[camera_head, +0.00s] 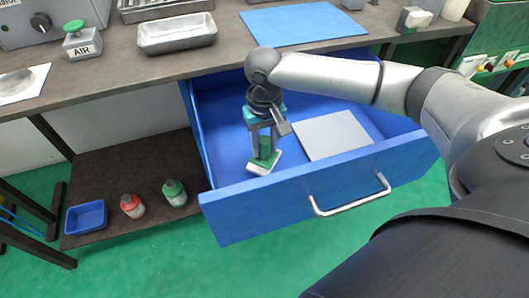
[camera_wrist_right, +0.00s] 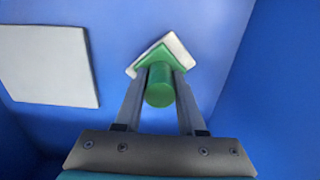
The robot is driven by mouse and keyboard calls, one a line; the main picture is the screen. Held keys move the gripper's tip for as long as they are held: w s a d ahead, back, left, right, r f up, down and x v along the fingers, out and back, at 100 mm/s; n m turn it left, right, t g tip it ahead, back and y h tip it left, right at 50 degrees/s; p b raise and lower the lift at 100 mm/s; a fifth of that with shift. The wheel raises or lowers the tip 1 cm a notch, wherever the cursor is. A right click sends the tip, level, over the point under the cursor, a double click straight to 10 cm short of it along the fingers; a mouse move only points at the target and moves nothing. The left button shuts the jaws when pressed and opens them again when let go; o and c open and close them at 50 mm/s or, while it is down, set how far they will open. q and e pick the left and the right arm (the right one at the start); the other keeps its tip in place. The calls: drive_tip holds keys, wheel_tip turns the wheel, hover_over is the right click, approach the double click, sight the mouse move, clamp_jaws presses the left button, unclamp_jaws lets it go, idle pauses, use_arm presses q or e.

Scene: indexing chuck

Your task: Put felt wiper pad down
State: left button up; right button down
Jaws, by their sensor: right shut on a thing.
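The felt wiper pad (camera_head: 262,167) has a green back and handle and a pale felt underside. It is inside the open blue drawer (camera_head: 225,139), near the drawer's front left. My right gripper (camera_head: 266,149) points down and is shut on the pad's green handle. In the right wrist view the pad (camera_wrist_right: 176,50) shows past the fingertips (camera_wrist_right: 160,82), its green handle between the two fingers. I cannot tell whether the pad touches the drawer floor. My left gripper is not in view.
A flat grey-white plate (camera_head: 333,135) lies in the drawer, right of the pad. The drawer's front wall with a metal handle (camera_head: 350,200) is near. Above are the bench with a blue mat (camera_head: 300,22) and a metal tray (camera_head: 177,36). Bottles (camera_head: 132,205) stand on the lower shelf.

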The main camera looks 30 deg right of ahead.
wheel_tip(320, 180, down, 2)
drive_tip(key=shift+b, duration=0.35)
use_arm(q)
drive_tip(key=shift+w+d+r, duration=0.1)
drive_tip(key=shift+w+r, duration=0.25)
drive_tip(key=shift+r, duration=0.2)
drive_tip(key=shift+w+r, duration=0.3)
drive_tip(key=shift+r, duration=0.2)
use_arm(e)
drive_tip(key=shift+f, duration=0.2)
drive_tip(key=c, duration=0.9)
unclamp_jaws()
drive_tip(key=shift+f, duration=0.1)
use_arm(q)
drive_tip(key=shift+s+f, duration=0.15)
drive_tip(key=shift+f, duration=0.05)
use_arm(e)
drive_tip(key=o, duration=0.4)
drive_tip(key=shift+r+p, duration=2.65)
drive_tip(key=shift+r, duration=2.55)
use_arm(q)
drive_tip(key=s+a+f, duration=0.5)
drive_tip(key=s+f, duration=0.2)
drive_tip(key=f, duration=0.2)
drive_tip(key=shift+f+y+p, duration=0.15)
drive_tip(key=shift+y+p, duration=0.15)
drive_tip(key=shift+p, duration=0.15)
use_arm(e)
drive_tip(key=shift+r, duration=0.95)
